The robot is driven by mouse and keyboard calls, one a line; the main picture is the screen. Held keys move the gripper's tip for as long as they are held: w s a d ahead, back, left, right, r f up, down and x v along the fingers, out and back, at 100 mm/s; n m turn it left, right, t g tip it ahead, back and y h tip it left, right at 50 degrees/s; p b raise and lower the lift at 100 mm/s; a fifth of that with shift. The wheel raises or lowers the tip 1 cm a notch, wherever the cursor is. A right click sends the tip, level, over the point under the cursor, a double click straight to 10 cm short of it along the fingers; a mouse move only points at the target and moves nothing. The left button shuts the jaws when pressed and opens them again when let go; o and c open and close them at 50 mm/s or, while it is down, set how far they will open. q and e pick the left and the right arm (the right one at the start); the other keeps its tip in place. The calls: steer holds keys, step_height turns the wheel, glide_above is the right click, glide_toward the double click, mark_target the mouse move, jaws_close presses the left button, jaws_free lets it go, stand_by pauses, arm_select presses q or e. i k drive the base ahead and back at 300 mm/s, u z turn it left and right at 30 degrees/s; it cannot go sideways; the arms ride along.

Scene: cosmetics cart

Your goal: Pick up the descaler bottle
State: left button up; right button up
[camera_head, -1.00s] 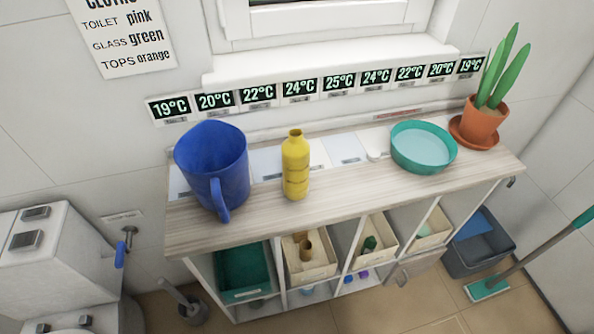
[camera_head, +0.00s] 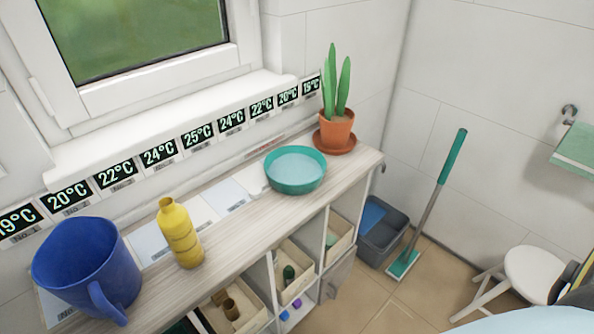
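A yellow bottle (camera_head: 179,234) stands upright on the wooden shelf top, between the blue jug and the teal bowl. It has a narrow open neck and ridged sides. I cannot read a label on it, so I cannot tell from the picture whether it is the descaler bottle. No other bottle shows on the shelf top. Neither of my grippers is in view.
A blue jug (camera_head: 87,270) stands left of the bottle, a teal bowl (camera_head: 295,170) and a potted plant (camera_head: 336,127) to its right. Bins fill the shelf below. A grey bucket (camera_head: 383,236), a mop (camera_head: 437,200) and a white stool (camera_head: 534,272) stand at the right.

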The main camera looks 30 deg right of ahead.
mark_target(173, 220)
steer(key=k, duration=0.5)
steer(key=z, duration=1.9)
steer(key=i, duration=1.2)
steer(key=u, duration=1.95)
